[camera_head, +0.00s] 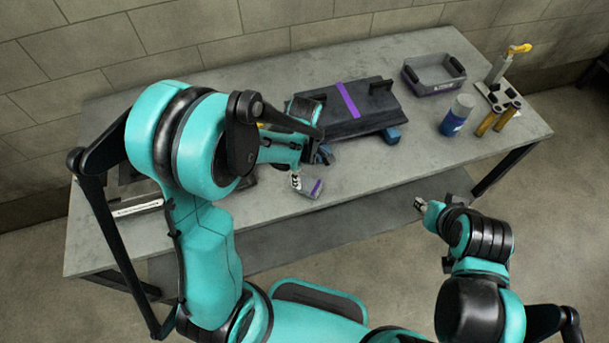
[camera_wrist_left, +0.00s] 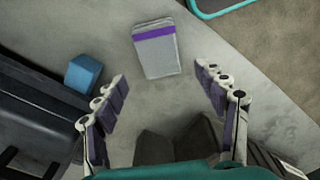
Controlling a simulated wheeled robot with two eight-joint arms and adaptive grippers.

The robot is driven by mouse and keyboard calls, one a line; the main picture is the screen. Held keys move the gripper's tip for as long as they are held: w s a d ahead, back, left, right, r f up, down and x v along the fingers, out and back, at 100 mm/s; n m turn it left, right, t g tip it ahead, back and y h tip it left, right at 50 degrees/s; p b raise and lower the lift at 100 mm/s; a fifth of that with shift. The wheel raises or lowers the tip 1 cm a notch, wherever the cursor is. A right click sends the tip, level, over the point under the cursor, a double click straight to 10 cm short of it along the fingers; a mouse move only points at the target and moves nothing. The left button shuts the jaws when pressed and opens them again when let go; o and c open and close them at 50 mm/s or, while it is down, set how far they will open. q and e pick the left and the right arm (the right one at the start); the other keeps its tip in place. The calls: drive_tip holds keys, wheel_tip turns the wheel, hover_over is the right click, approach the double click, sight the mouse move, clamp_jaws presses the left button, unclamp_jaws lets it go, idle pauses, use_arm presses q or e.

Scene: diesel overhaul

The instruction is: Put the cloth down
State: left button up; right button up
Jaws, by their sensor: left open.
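The cloth, a small folded grey piece with a purple stripe (camera_head: 312,188), lies flat on the workbench (camera_head: 365,190) near its front edge. It also shows in the left wrist view (camera_wrist_left: 160,56). My left gripper (camera_head: 309,169) is just above and behind it in the head view. In the left wrist view the two fingers (camera_wrist_left: 162,92) are spread wide, with nothing between their tips; the cloth lies beyond them, apart from both. My right gripper (camera_head: 422,204) is off the front of the bench, small in view; I cannot tell its jaw state.
A dark board with a purple strip (camera_head: 370,117) lies behind the cloth, with a blue block (camera_head: 391,135) at its corner. A grey bin (camera_head: 434,76), a blue-and-white can (camera_head: 457,115) and brass cylinders (camera_head: 487,122) stand at the right. The bench's front right is clear.

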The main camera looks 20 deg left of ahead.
use_arm(q)
wheel_tip(320, 180, up, 5)
drive_tip(key=p, duration=0.1)
wheel_tip(320, 180, up, 8)
drive_tip(key=m+t, duration=0.3)
drive_tip(key=m, duration=0.3)
hover_over(305, 182)
drive_tip(key=s+a, duration=0.2)
drive_tip(key=s, duration=0.2)
drive_tip(key=s+a+r+m+t, duration=0.1)
drive_tip(key=s+r+m+t, duration=0.3)
drive_tip(key=m, duration=0.5)
drive_tip(key=shift+s+a+r+m, duration=0.3)
drive_tip(key=shift+s+m, duration=0.1)
drive_tip(key=shift+s, duration=0.9)
wheel_tip(305, 182, down, 5)
drive_tip(key=b, duration=0.4)
drive_tip(key=shift+b, duration=0.4)
